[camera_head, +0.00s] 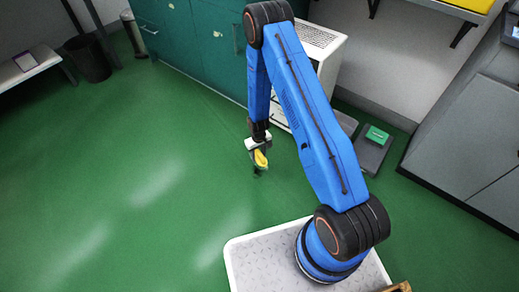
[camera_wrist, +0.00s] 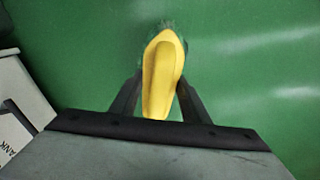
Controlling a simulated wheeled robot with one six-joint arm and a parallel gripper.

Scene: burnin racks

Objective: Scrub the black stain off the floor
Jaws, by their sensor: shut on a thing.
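My gripper (camera_head: 257,153) is shut on a yellow brush-like tool (camera_head: 261,158), pointing down over the green floor in the middle of the head view. In the wrist view, the two dark fingers of my gripper (camera_wrist: 160,88) hold the yellow tool (camera_wrist: 163,70) from both sides. A faint dark patch (camera_wrist: 165,27) shows around the tool's far end in the wrist view. A small dark patch (camera_head: 257,172) also shows just below the tool in the head view. I cannot tell whether it is stain or bristles, or whether the tool touches the floor.
Green cabinets (camera_head: 185,35) and a white unit (camera_head: 325,58) stand behind the arm. A dark scale-like device (camera_head: 373,153) with a green top lies right of the arm. A grey cabinet (camera_head: 480,135) stands at the right, a black bin (camera_head: 90,60) far left. The left floor is clear.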

